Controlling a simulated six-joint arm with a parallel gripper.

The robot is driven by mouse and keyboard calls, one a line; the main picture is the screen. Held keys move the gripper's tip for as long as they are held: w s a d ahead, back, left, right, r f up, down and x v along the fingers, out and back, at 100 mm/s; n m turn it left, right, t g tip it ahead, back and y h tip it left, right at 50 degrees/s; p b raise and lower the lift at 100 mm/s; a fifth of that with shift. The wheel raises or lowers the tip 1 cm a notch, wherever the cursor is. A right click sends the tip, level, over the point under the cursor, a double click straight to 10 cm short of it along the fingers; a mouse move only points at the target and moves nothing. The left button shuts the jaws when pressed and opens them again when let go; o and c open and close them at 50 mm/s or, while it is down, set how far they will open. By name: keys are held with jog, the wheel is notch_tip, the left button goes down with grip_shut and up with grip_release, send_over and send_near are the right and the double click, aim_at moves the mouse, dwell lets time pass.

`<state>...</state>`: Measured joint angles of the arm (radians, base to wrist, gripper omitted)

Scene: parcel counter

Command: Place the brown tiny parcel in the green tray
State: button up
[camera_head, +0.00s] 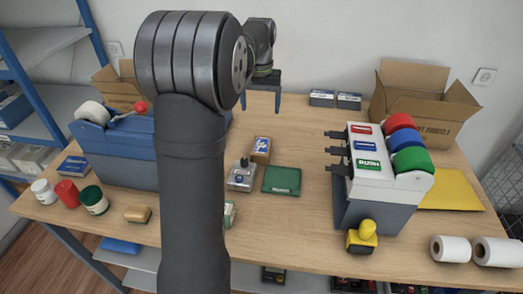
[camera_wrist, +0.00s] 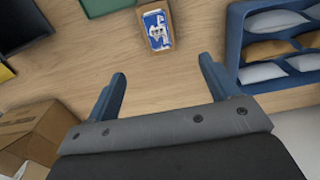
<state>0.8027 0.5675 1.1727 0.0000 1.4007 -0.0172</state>
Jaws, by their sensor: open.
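A small brown parcel (camera_head: 261,146) with a blue and white label on top sits mid-table. It also shows in the wrist view (camera_wrist: 143,22), at the top, ahead of the gap between my fingers. A flat dark green tray (camera_head: 282,180) lies just to the parcel's front right; only its corner shows in the wrist view (camera_wrist: 105,6). My gripper (camera_head: 263,103) is open and empty, behind the parcel and above the table. In the wrist view my gripper's two fingers (camera_wrist: 163,82) stand wide apart with bare wood between them. A tan block (camera_head: 137,214) lies at the front left.
A grey and blue stamp device (camera_head: 241,175) stands close left of the tray. A stamp rack (camera_head: 375,180) is to the right and a blue organiser (camera_head: 115,155) to the left. An open carton (camera_head: 425,105) is at the back right. Table around the parcel's back side is clear.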

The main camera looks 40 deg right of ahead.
send_near(262, 145)
jog(key=f, duration=0.5)
jog(key=shift+w+f, duration=0.25)
jog(key=shift+w, duration=0.1)
jog(key=shift+s+f, duration=0.15)
jog(key=shift+f, duration=1.2)
jog(key=shift+s+f, duration=0.1)
jog(key=shift+f, duration=1.25)
jog(key=c, duration=1.3)
jog(key=shift+r, duration=0.1)
